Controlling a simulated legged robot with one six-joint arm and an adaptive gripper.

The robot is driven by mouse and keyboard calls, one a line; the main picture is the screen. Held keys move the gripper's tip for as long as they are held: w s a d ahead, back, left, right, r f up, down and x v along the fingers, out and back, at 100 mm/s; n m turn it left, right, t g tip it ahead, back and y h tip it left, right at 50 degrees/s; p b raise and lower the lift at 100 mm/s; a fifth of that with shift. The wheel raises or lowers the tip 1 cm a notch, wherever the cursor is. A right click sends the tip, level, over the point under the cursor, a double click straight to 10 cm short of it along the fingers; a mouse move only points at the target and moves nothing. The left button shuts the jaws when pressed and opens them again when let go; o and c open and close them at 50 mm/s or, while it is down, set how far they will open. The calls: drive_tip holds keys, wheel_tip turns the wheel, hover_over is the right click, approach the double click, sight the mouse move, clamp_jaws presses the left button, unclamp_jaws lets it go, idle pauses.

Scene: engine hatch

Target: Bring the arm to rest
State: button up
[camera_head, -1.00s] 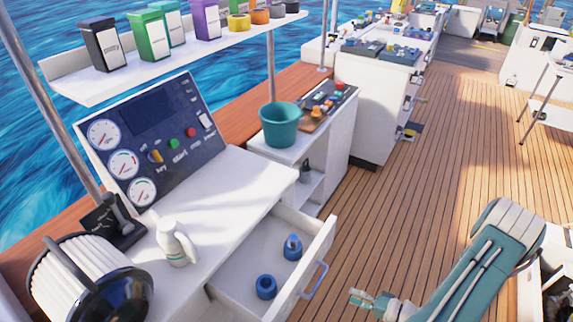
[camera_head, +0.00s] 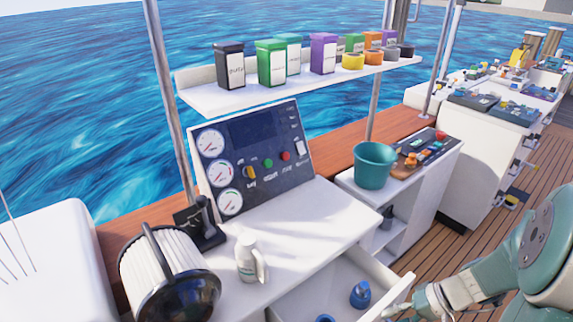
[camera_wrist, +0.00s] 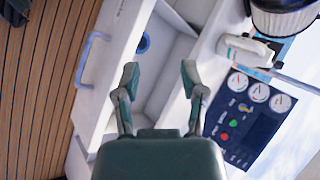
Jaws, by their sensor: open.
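My gripper (camera_wrist: 157,80) is open and empty in the wrist view, with its two fingers apart. Beyond the fingers the wrist view shows the open white drawer (camera_wrist: 130,50). In the head view my gripper is at the lower right, close to the front of the open drawer (camera_head: 305,300), and my green arm covers the right edge of the picture. The head view does not show clearly whether the gripper touches the drawer. A blue bottle-like item (camera_head: 360,294) lies inside the drawer, and a second blue item (camera_head: 325,319) is cut off at the bottom edge.
The gauge panel (camera_head: 255,155) rises behind. A teal bucket (camera_head: 374,165) stands on the cabinet to the right. A shelf (camera_head: 300,84) holds several containers.

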drive_tip(key=s+a+r+n+t+h, duration=0.1)
drive_tip(key=s+a+r+t+h, duration=0.1)
drive_tip(key=r, duration=0.7)
drive_tip(key=s+a+r+n+t+h, duration=0.1)
drive_tip(key=s+a+r+h, duration=0.3)
drive_tip(key=r, duration=0.5)
drive_tip(key=a+t+h, duration=0.1)
drive_tip(key=a+h, duration=0.1)
drive_tip(key=a, duration=0.1)
drive_tip(key=shift+a+r+n+t+h, duration=0.15)
drive_tip(key=shift+r+n+t+h, duration=0.15)
drive_tip(key=shift+r+t, duration=0.1)
